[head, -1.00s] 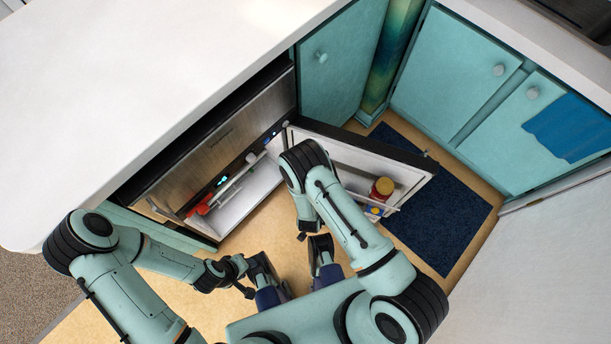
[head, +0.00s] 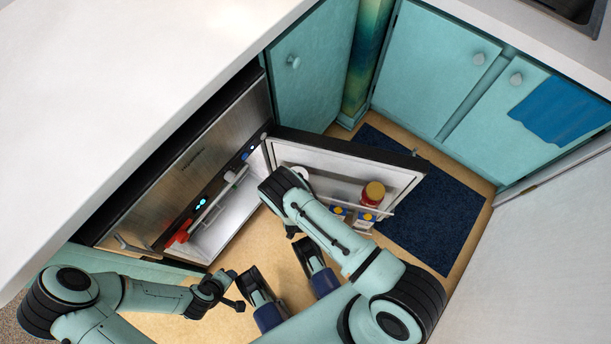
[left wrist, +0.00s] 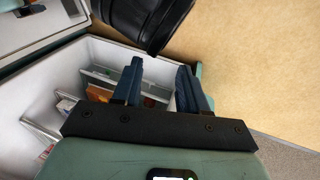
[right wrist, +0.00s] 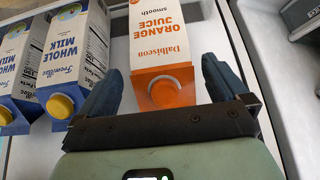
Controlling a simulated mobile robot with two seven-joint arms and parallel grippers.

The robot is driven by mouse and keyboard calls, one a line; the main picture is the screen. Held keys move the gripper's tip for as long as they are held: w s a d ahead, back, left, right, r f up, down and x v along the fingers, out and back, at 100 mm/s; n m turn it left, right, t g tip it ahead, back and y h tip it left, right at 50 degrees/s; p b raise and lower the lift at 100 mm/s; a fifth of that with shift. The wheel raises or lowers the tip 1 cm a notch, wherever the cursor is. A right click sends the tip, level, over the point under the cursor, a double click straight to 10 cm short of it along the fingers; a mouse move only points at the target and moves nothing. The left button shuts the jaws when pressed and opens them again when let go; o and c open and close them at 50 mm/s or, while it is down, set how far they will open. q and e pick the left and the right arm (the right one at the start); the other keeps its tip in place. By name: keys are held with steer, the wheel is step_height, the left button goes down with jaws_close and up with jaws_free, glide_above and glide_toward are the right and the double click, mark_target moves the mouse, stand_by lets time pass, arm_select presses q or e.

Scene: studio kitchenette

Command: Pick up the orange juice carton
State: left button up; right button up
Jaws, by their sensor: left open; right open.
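The orange juice carton (right wrist: 158,38) is white with an orange lower part and orange cap, in the right wrist view. It lies between the two fingers of my right gripper (right wrist: 161,66), which is open; I cannot tell whether the fingers touch it. In the head view the carton is not visible, and my right arm covers part of the fridge door (head: 400,168).
Two blue-and-white milk cartons (right wrist: 75,50) (right wrist: 22,62) stand left of the juice carton. A red jar with a yellow lid (head: 372,194) is in the door rack. The open fridge (head: 228,215) is left of the door. A dark blue mat (head: 440,215) lies beyond the door.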

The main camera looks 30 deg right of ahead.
steer(key=b+x, duration=0.1)
steer(key=x, duration=0.3)
steer(key=shift+a+f, duration=0.1)
steer(key=shift+f, duration=0.15)
steer(key=c, duration=1.7)
steer(key=shift+w+r, duration=0.1)
steer(key=shift+w, duration=0.05)
jaws_close()
arm_select(q)
steer(key=w+f, duration=0.1)
steer(key=w+a+f, duration=0.1)
steer(key=shift+w+a+t, duration=0.2)
steer(key=shift+w+t, duration=0.2)
steer(key=shift+s+r, duration=0.1)
arm_select(e)
steer(key=shift+r, duration=0.1)
